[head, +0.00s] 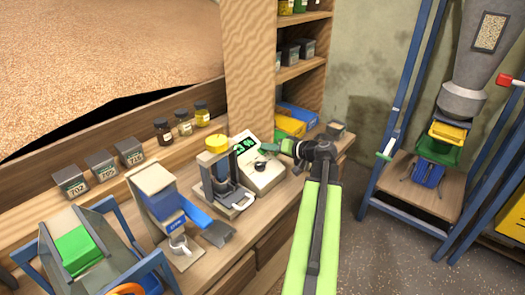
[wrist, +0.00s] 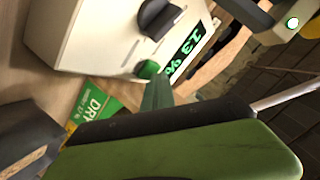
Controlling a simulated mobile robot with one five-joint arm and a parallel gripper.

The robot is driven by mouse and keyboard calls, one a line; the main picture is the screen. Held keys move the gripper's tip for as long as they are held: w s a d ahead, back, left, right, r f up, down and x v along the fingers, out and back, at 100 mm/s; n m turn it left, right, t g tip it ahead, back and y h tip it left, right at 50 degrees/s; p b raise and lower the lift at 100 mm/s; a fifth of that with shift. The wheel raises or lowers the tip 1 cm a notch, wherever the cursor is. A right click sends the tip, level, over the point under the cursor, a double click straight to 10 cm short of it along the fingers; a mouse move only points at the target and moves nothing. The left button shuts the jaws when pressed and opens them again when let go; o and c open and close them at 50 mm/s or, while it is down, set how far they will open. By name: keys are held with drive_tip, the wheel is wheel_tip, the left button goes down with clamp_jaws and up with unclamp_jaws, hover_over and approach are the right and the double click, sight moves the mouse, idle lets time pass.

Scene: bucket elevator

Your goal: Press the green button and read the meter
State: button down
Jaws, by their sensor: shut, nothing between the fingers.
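The meter (head: 262,173) is a pale box on the wooden bench, with a lit green display. In the wrist view the meter (wrist: 85,38) fills the upper left, seen turned over. Its display (wrist: 187,52) shows green characters that look like 13 %. The green button (wrist: 148,70) is beside the display, and a dark knob (wrist: 158,18) is on the same face. My gripper (head: 269,148) is over the meter's face, shut and empty. In the wrist view the tip of my gripper (wrist: 157,92) is close to the button; I cannot tell whether they touch.
A device with a yellow top (head: 216,144) stands just left of the meter. Yellow and blue boxes (head: 290,124) are behind the meter. A blue-framed stand (head: 395,110) is to the right, across open floor.

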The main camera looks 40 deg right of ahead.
drive_tip(key=shift+r, duration=0.1)
drive_tip(key=shift+s+r+p, duration=0.4)
drive_tip(key=shift+r+p, duration=0.35)
drive_tip(key=shift+p, duration=0.1)
drive_tip(key=r+p, duration=0.1)
drive_tip(key=s+r+p, duration=0.1)
drive_tip(key=r+p, duration=0.1)
drive_tip(key=s+r+p, duration=0.1)
drive_tip(key=shift+s+d+r, duration=0.1)
drive_tip(key=shift+d+r, duration=0.05)
drive_tip(key=shift+r, duration=0.05)
idle(0.7)
